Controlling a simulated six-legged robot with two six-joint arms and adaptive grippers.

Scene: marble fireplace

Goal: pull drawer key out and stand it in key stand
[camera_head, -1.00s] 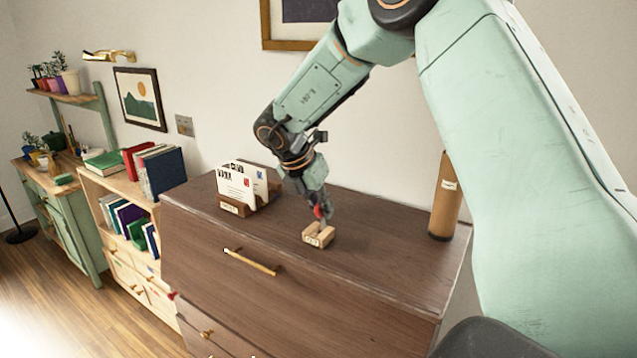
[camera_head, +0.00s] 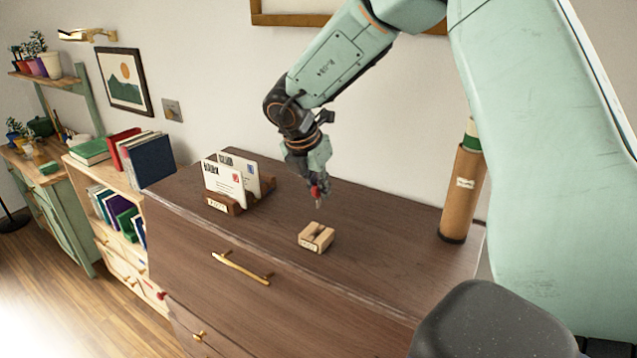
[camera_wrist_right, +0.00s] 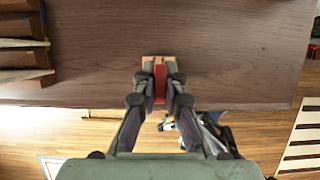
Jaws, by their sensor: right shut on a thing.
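My right gripper (camera_head: 317,188) is shut on the red-headed drawer key (camera_head: 319,194). In the head view a short part of the key hangs below the fingertips. The right wrist view shows the red key head (camera_wrist_right: 160,84) between the fingers. The key stand (camera_head: 316,238) is a small pale wooden block with a slot and a label, on the dresser top. The key is apart from the stand, above and slightly behind it in the head view. The fingers hide part of the key. My left gripper is not in view.
The brown dresser top (camera_head: 375,240) is mostly clear around the stand. A letter rack (camera_head: 226,204) with envelopes stands to the left, and a brown tube (camera_head: 461,195) stands at the right end. A brass handle (camera_head: 241,268) is on the drawer front. A small red thing (camera_head: 162,295) shows at the dresser's left.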

